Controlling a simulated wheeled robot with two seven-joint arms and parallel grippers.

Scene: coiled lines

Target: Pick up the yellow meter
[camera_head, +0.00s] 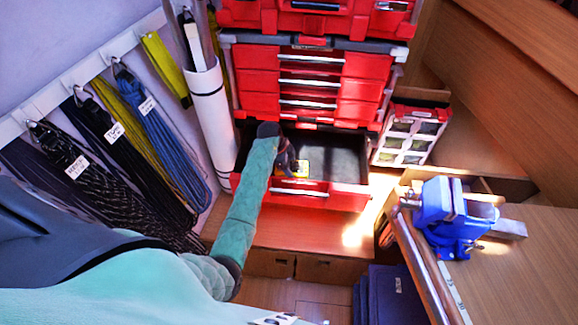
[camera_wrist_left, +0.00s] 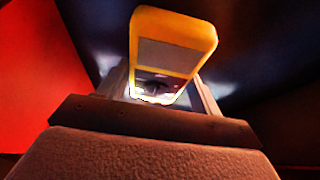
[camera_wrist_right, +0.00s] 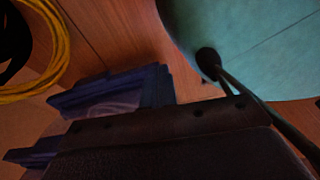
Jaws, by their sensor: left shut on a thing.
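The yellow meter (camera_head: 300,170) shows in the head view inside the open bottom drawer (camera_head: 340,160) of the red tool chest. In the left wrist view the meter (camera_wrist_left: 205,40), with a yellow frame and a grey face, stands tilted between the fingers. My left gripper (camera_head: 291,165) reaches down into the drawer and is shut on the meter. Whether the meter touches the drawer floor is hidden. My right gripper is not seen in the head view; the right wrist view shows only its dark body at the bottom, not its fingertips.
Coiled lines (camera_head: 140,130) hang on the left wall beside a white roll (camera_head: 212,115). Closed red drawers (camera_head: 310,85) rise above the open one. A blue vise (camera_head: 450,215) stands on the wooden bench at right. Dark blue folded items (camera_head: 385,295) lie below.

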